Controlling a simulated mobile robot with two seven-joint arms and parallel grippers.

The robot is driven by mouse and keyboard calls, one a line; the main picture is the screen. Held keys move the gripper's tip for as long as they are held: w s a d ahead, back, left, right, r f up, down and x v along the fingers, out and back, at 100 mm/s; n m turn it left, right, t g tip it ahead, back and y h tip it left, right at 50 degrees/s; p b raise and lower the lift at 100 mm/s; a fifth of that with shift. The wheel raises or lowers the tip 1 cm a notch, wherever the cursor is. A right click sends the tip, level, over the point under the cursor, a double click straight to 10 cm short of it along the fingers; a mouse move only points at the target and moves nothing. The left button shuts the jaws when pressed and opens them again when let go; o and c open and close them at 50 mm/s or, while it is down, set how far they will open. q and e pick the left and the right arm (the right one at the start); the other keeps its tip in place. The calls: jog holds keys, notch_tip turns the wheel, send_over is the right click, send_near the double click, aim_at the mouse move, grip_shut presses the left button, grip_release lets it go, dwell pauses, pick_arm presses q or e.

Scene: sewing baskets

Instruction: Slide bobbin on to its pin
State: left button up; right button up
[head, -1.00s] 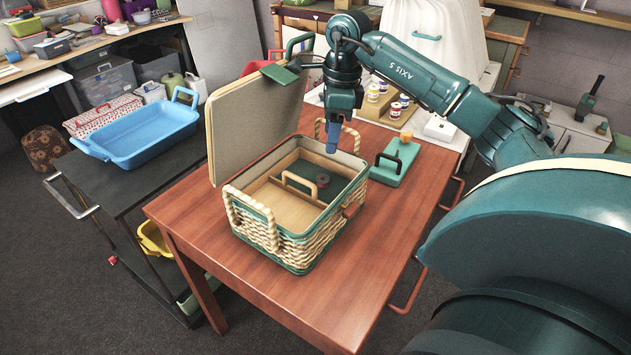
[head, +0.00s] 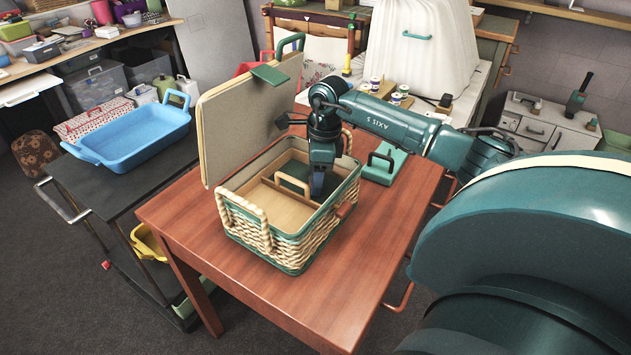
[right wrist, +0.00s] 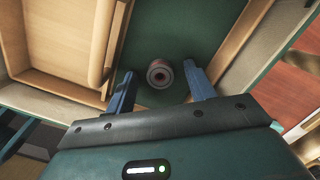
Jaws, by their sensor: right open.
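The bobbin (right wrist: 160,73), small and dark reddish with a pale centre, lies on the green floor of the wicker basket (head: 256,228). In the head view my right gripper hides it. My right gripper (head: 318,190) points down inside the basket, beside the light wooden tray (head: 277,208). In the right wrist view my right gripper (right wrist: 159,80) is open, with its blue fingers left and right of the bobbin and a gap on each side. I cannot make out the bobbin's pin. My left gripper is not in view.
The basket's padded lid (head: 245,122) stands open at its back left. The tray's handle (head: 292,184) rises close to my right gripper. A green block with a dark handle (head: 385,165) is right of the basket. Several thread spools (head: 376,84) stand behind. The front tabletop is clear.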

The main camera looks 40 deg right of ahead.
jog(key=c, duration=1)
jog(key=shift+r, duration=0.1)
jog(key=shift+c, duration=0.2)
